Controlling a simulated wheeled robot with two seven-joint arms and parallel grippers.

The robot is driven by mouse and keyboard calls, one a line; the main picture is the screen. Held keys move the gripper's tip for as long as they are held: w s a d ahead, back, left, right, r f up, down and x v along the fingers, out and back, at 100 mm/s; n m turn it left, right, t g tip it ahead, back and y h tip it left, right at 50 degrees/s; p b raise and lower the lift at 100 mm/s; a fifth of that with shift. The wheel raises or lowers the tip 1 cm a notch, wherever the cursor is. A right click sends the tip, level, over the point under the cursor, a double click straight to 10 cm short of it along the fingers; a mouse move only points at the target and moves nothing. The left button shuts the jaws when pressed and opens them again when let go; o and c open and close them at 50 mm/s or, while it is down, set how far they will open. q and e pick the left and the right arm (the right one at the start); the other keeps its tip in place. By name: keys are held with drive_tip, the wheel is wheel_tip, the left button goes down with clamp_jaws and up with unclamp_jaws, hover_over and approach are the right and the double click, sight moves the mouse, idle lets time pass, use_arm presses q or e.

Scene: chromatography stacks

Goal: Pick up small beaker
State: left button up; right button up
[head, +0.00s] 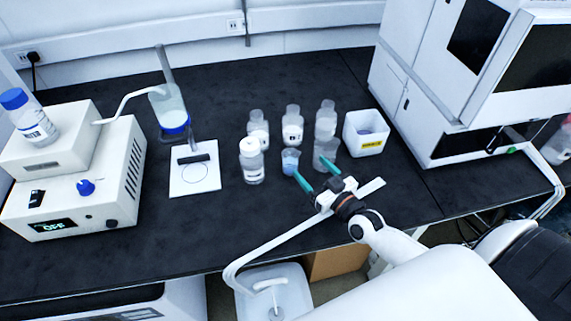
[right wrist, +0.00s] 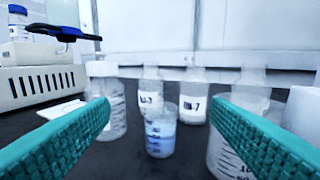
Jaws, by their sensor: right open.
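The small beaker (head: 290,161) holds a bluish liquid and stands upright on the black bench among bottles. My right gripper (head: 310,168) is open and empty, with teal fingers. In the head view its left fingertip is close to the small beaker's lower right side, and its right fingertip overlaps a larger clear beaker (head: 325,148). Whether either finger touches glass, I cannot tell. My left gripper is not in view.
A white-capped bottle (head: 251,163) stands just left of the small beaker. Several clear bottles (head: 292,126) stand behind. A white bin with a yellow label (head: 366,133) is to the right. The bench front (head: 200,240) is clear.

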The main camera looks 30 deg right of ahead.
drive_tip(key=b, duration=0.4)
approach(286, 153)
drive_tip(key=shift+s+f, duration=0.1)
drive_tip(key=shift+s, duration=1.1)
drive_tip(key=shift+f, duration=0.15)
drive_tip(key=shift+w, duration=0.25)
drive_tip(key=w, duration=0.5)
drive_tip(key=shift+w+a, duration=0.2)
drive_tip(key=shift+a, duration=0.15)
drive_tip(key=shift+w+a, duration=0.2)
drive_tip(key=shift+w, duration=1.3)
drive_tip(key=shift+w+a, duration=0.2)
drive_tip(key=shift+w, duration=1.35)
drive_tip(key=shift+s, duration=0.1)
drive_tip(key=shift+c, duration=0.3)
drive_tip(key=c, duration=1)
drive_tip(key=shift+c, duration=0.2)
